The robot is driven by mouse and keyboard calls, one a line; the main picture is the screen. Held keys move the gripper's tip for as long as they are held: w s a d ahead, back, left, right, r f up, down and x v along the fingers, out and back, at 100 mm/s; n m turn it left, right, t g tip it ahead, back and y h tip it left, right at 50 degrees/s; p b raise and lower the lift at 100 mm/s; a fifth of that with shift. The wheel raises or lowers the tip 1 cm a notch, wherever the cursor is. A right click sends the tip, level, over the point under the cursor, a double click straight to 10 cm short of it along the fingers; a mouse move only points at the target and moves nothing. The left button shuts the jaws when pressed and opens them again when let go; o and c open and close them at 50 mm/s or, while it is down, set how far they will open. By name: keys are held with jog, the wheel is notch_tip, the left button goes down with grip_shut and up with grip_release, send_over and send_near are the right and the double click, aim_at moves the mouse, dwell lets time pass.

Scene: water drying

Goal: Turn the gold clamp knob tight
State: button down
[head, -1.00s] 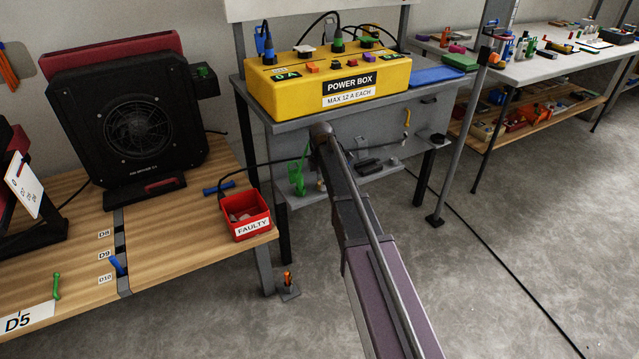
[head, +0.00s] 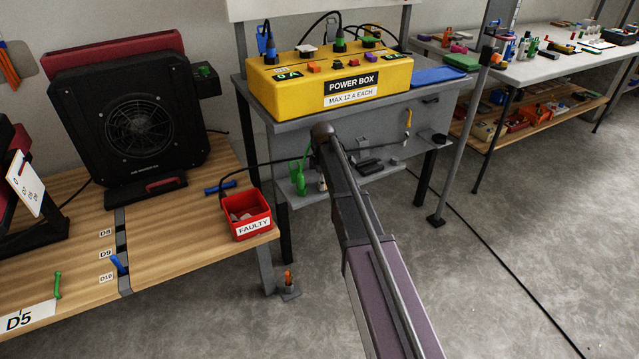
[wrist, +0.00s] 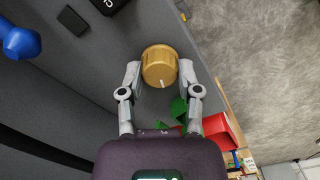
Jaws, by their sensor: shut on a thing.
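The gold clamp knob (wrist: 157,68) is a round, ribbed cylinder in the upper middle of the wrist view. A short white mark shows on its face, near the lower edge. My gripper (wrist: 159,74) has one finger on each side of the knob, closed on it. The knob stands against a dark grey surface. In the head view my gripper and the knob cannot be made out; my arm reaches toward the grey bench under the yellow power box (head: 335,85).
In the wrist view, a red bin (wrist: 222,132) and green pieces (wrist: 180,108) lie below and right of the knob. A blue rounded object (wrist: 20,42) is at left. In the head view, the red FAULTY bin (head: 251,228) sits on the wooden table (head: 200,262). Floor at right is mostly clear.

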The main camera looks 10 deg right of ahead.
jog(key=m, duration=0.6)
jog(key=shift+s+d, duration=0.15)
jog(key=shift+s, duration=0.1)
jog(key=m, duration=0.6)
jog(key=shift+m, duration=0.4)
jog(key=m, duration=1.2)
jog(key=shift+m, duration=0.4)
jog(key=m, duration=1.1)
jog(key=shift+m, duration=0.3)
jog(key=m, duration=0.5)
jog(key=shift+s+m, duration=0.1)
jog(key=shift+m, duration=0.2)
jog(key=m, duration=0.5)
jog(key=shift+m, duration=0.3)
